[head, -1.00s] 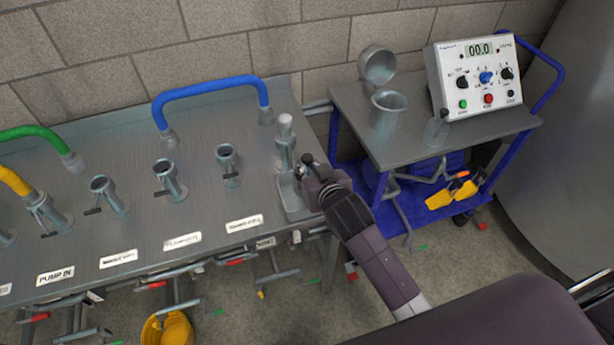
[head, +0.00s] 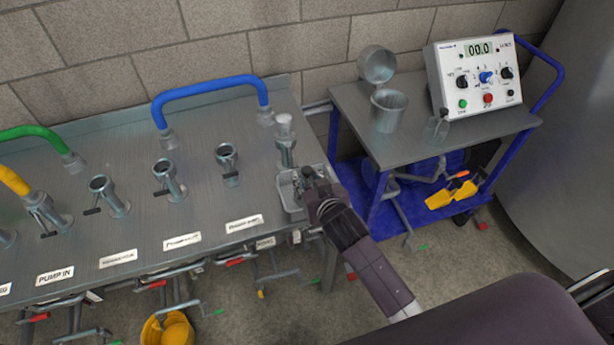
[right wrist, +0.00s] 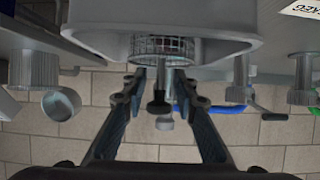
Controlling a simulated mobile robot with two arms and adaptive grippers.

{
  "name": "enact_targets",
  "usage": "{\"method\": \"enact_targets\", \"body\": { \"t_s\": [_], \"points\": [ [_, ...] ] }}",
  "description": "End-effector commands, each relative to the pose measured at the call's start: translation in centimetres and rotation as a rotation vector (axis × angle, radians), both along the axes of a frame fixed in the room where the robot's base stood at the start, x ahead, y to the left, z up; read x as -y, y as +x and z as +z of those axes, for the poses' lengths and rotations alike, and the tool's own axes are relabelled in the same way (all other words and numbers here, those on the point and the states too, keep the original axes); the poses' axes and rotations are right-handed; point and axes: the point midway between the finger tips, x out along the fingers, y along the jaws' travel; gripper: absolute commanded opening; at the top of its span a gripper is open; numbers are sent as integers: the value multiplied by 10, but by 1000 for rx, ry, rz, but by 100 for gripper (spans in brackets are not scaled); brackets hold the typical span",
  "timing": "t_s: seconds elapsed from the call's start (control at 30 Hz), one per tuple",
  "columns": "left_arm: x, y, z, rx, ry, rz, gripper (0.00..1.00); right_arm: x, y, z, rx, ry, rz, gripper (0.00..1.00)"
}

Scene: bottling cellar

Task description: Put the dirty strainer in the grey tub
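The grey tub (head: 284,190) sits at the right end of the steel table. My right gripper (head: 308,172) is at its right side. In the right wrist view the tub (right wrist: 100,45) is at the top, and a wire-mesh strainer (right wrist: 150,46) shows at its opening. A stem with a black knob (right wrist: 159,108) is in line with the strainer, between my fingers. The fingers are apart, with gaps on both sides of the stem. The strainer's underside is hidden, and I cannot tell how it rests. My left gripper is not in view.
A post with a pale top (head: 284,140) stands just behind the tub. Pipe ports (head: 228,160) and a blue hose (head: 210,88) are to the left. A blue cart (head: 425,150) with a metal cup (head: 389,112) and a control box (head: 475,80) stands to the right.

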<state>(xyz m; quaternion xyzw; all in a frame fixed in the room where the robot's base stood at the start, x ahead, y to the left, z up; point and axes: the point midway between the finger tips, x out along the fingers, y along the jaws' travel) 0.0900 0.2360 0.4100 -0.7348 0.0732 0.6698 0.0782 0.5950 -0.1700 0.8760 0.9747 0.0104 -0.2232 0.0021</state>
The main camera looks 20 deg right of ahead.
Motion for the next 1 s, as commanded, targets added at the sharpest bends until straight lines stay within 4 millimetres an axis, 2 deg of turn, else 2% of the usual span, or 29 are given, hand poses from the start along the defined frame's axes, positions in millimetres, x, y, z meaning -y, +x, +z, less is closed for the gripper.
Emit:
{"method": "enact_targets", "body": {
  "t_s": [0.27,0.37,0.8,1.0],
  "points": [
    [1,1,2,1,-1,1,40,0,0,4,1,-1,0,26],
    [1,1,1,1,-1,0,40,0,-7,6,0,0,0,26],
    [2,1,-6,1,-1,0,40,2,-82,41,0,1,0,26],
    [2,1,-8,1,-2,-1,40,2,-103,52,-1,0,0,26]
  ]
}}
